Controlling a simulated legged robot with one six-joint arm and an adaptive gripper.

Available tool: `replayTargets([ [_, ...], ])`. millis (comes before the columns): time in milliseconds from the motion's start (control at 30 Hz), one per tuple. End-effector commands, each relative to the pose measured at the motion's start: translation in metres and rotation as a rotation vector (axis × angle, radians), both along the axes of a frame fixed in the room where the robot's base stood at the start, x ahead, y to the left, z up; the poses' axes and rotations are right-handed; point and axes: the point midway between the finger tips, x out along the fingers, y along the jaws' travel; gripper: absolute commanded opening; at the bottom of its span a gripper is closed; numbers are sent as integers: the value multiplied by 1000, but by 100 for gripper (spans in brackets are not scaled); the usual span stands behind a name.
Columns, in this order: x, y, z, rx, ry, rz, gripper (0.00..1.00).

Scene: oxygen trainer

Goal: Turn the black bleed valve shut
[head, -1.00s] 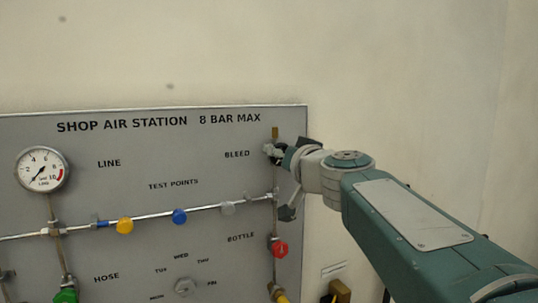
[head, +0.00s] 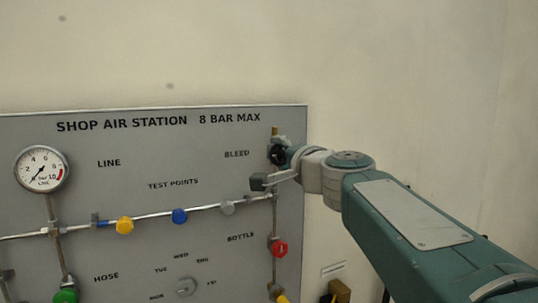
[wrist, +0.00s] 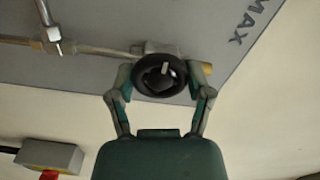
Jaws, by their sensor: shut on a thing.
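The black bleed valve (head: 277,155) is a round black knob at the upper right of the grey panel, beside the word BLEED. In the wrist view the knob (wrist: 160,74) faces the camera, with a pale mark near its top. My gripper (wrist: 160,84) is shut on the knob, with one finger at its left side and one at its right. In the head view my gripper (head: 268,170) reaches the valve from the right, and one finger shows below the knob. The other finger is mostly hidden there.
A pressure gauge (head: 42,168) sits at the panel's left. Yellow (head: 125,226) and blue (head: 180,216) caps sit on the pipe. A red knob (head: 279,249) is below the bleed valve.

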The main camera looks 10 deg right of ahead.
Motion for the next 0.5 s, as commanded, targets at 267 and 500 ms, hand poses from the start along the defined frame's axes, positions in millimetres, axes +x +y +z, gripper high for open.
replayTargets([
  [267, 1, 0, -4, 254, 65, 0, 18],
  [500, 1, 0, -5, 476, 118, 0, 18],
])
